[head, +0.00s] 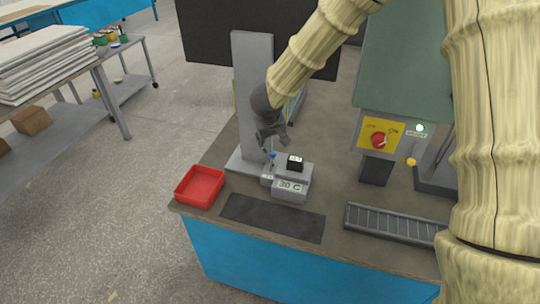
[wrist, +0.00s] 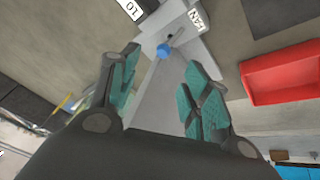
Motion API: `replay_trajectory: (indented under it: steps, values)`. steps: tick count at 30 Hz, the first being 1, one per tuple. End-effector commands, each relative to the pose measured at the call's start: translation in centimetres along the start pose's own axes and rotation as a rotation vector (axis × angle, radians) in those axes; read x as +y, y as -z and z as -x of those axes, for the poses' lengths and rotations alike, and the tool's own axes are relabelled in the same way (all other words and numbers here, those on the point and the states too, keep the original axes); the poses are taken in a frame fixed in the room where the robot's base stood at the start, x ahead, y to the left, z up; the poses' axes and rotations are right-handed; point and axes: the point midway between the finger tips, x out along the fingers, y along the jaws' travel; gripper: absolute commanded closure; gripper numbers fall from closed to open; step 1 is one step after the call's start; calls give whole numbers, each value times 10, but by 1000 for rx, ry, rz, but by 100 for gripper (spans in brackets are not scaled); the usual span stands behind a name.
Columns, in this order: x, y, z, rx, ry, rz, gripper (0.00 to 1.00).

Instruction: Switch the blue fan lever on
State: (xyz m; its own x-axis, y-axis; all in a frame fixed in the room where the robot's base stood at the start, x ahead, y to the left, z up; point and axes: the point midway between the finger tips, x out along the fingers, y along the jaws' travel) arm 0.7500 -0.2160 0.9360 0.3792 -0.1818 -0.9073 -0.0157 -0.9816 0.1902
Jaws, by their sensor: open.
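The blue fan lever (head: 273,154) stands on a small grey housing at the foot of a tall grey column. In the wrist view its blue knob (wrist: 163,50) is on a thin stem beside a white FAN label (wrist: 197,17). My gripper (head: 272,140) is just above the lever. In the wrist view my gripper (wrist: 163,60) is open, with a teal-padded finger on each side of the knob's line. I see no finger touching the knob. The lever's exact tilt is hard to tell.
Right of the lever is a scale (head: 290,190) reading 30 G, with a black block (head: 295,163) on it. A red tray (head: 200,186) is to the left. A black mat (head: 272,217) lies in front. A yellow-plated red switch (head: 378,139) and a roller strip (head: 390,224) are at right.

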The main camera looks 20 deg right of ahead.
Motion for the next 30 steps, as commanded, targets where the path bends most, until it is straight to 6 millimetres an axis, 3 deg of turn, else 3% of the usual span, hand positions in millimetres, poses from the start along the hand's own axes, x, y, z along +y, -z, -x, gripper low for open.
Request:
replay_trajectory:
  steps: [5, 21, 30]
  values:
    - [-10, 2, -13, 1, 5, 11, 52]
    - [-10, 2, -92, 2, 5, 12, 52]
    - [-9, 2, -107, 3, 4, 9, 52]
